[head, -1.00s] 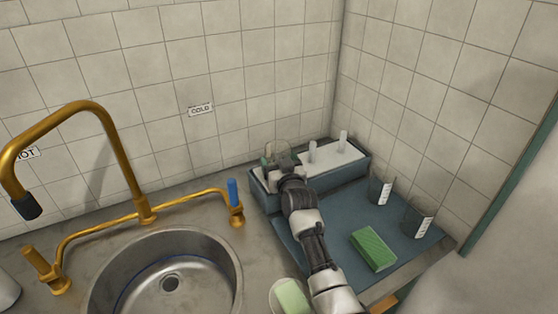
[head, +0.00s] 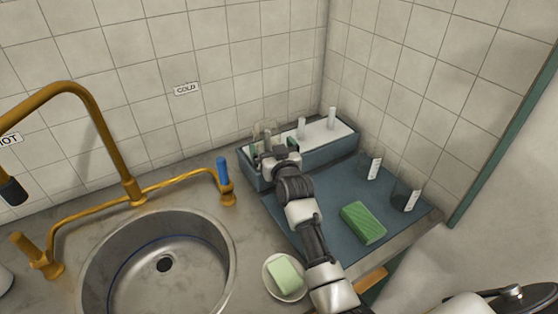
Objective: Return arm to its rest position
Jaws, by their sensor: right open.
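My right arm reaches in from the bottom of the head view. Its gripper (head: 272,154) is open at the left front part of the blue-grey rack (head: 325,153). A clear glass vessel (head: 258,134) stands in the rack just beyond the fingers. Whether the fingers touch it cannot be told. A small dark green item (head: 293,145) shows in the rack to the right of the gripper. My left gripper is not in view.
White pegs (head: 332,118) rise from the rack. A soap dish (head: 270,289) is left of my forearm. The sink (head: 112,257) and brass faucet (head: 133,190) are at left.

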